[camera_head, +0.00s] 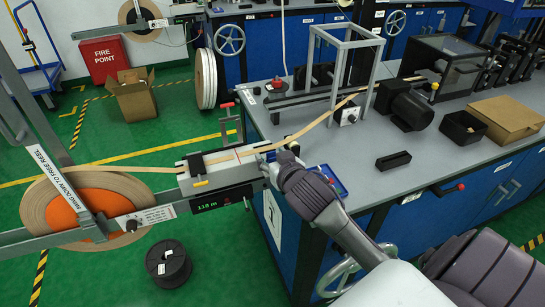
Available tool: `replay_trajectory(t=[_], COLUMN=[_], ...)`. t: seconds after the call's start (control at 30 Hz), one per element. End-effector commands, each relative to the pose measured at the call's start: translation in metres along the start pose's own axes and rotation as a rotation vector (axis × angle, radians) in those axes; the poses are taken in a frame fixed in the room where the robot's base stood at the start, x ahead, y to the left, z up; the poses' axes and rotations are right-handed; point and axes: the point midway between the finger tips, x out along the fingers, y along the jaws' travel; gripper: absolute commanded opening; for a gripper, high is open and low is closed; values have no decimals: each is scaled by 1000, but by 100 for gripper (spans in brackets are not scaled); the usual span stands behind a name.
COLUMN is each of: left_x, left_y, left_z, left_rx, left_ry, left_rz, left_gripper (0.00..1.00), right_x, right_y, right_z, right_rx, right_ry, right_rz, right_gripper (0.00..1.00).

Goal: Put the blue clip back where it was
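My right gripper (269,169) is at the right end of the white guide block (218,174), beside the tan tape (305,130). A small blue piece (270,156), which looks like the blue clip, shows right at its fingertips by the tape. The gripper partly hides this piece, and I cannot tell whether the fingers are closed on it. The tape runs from the large reel with an orange centre (77,207), over the guide block, to the bench machine. My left gripper is not in view.
A blue tray (342,192) lies on the grey bench behind my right wrist. A black block (393,160), a black motor (411,108) and a cardboard box (507,118) stand farther right. A black spool (168,264) is on the green floor. Bare bench lies around the black block.

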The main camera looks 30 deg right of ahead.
Motion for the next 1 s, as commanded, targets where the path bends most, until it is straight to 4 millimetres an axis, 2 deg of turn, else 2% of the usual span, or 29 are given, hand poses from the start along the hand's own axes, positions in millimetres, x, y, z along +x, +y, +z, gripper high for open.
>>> replay_trajectory(t=[0.27,0.37,0.57,0.7,0.8,1.0], left_x=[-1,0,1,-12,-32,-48], left_y=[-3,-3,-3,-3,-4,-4], left_z=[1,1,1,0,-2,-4], left_rx=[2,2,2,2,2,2], left_ry=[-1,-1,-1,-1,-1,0], left_rz=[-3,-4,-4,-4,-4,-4], left_gripper=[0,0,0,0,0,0], right_x=[-5,-19,-65,-98,-108,-119], right_y=[0,0,0,0,0,0], right_z=[-3,-2,-2,-6,-8,-5], right_rx=[0,1,2,1,3,1], right_ry=[0,1,0,-5,-7,-2], right_rz=[-1,-2,-2,1,1,1], right_gripper=[55,55,55,55,55,55])
